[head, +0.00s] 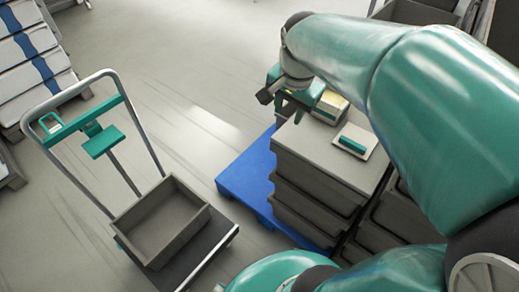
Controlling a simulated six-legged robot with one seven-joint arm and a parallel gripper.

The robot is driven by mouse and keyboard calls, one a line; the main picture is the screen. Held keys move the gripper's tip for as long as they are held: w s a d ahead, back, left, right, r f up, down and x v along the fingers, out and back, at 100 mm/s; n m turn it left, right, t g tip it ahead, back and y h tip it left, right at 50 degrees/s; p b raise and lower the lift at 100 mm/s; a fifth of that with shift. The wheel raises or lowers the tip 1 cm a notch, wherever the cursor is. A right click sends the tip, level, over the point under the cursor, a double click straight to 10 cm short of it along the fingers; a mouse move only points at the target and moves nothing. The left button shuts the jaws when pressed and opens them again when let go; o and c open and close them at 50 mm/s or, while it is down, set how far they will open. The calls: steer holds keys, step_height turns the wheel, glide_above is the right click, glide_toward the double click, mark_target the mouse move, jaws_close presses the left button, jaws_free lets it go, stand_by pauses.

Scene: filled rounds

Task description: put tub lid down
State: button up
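A flat cream square piece with a teal bar handle, which looks like the tub lid (367,136), lies on the grey top of a stack of crates (318,152). A small cream and yellow tub with teal parts (331,106) stands just behind it, partly hidden by my arm. My gripper (284,109) points down over the far left edge of the stack, left of the tub and apart from the lid. No held object shows at its fingers, but they are small and partly hidden, so I cannot tell how far apart they are.
A blue pallet (240,178) sits under the crate stack. At the left stands a hand cart (207,248) with an empty grey bin (148,235). White stacked boxes (28,58) are at the far left. The floor between cart and pallet is clear.

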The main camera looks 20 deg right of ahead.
steer(key=s+a+n+t, duration=0.3)
steer(key=s+a+n, duration=0.6)
steer(key=a+n, duration=0.2)
steer(key=shift+s+a+r+n+y, duration=0.3)
steer(key=shift+s+r+n, duration=0.05)
steer(key=shift+r+n, duration=0.1)
stand_by(0.4)
